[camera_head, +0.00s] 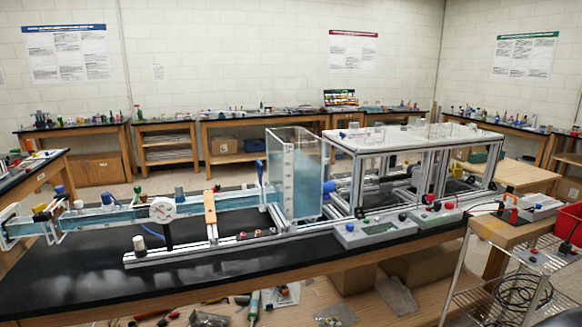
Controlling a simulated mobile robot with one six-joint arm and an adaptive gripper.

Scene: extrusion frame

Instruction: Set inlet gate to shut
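A clear water tank (295,172) with blue water stands on an aluminium extrusion frame (230,243) on the black bench. A water-filled clear channel (110,217) runs left from the tank. A blue upright handle (260,171) stands where the channel meets the tank; it may belong to the inlet gate, but its setting is too small to tell. An orange-tan upright piece (210,208) stands at the channel, right of a round white dial gauge (162,210). No part labelled as the inlet gate is readable. My gripper is not in view.
The black bench top (75,280) is clear at the front left. Grey control boxes (375,232) stand on the bench right of the tank. A wheeled cart (515,235) is at the right. Loose items and bags (335,315) lie below the bench.

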